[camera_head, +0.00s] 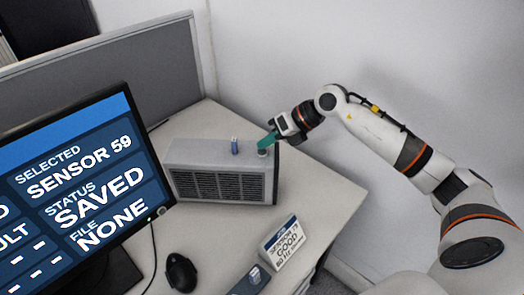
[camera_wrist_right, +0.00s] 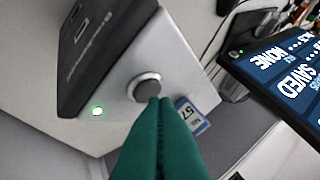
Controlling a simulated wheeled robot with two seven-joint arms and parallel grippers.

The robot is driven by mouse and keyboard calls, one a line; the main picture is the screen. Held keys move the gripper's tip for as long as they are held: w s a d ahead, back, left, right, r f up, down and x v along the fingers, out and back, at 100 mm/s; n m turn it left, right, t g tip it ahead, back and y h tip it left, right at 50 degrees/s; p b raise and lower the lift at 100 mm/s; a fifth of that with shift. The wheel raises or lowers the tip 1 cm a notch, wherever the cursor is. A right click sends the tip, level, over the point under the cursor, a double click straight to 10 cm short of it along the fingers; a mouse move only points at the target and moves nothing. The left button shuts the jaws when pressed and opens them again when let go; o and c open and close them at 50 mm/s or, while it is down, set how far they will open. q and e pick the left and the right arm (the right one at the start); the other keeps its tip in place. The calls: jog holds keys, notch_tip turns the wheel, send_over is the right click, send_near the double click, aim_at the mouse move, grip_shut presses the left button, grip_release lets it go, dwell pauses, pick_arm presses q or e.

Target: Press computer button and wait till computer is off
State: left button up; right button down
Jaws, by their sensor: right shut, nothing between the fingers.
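The computer (camera_head: 215,155) is a light grey box with a dark grille front on the desk. In the right wrist view, the computer's top face (camera_wrist_right: 120,110) shows a round grey button (camera_wrist_right: 145,88) with a pale ring and a lit green light (camera_wrist_right: 97,111). My right gripper (camera_head: 264,147) reaches in from the right over the computer's right end. Its green fingers (camera_wrist_right: 161,102) are shut and empty, with the tips at the button's edge. I cannot tell whether they touch it. My left gripper is not in view.
A monitor (camera_head: 75,185) at left reads sensor 59, status saved, file none. A mouse (camera_head: 181,273), a display (camera_head: 285,250) reading good and another sensor (camera_head: 254,275) are in front.

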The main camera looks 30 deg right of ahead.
jog(key=shift+f+b, duration=0.3)
jog(key=shift+f, duration=0.1)
dwell(0.5)
jog(key=shift+r, duration=0.1)
jog(key=shift+r+p, duration=0.6)
jog(key=shift+r, duration=0.15)
notch_tip(320, 180, up, 5)
jog(key=p, duration=0.3)
jog(key=shift+p, duration=0.3)
jog(key=shift+d, duration=0.1)
dwell(0.7)
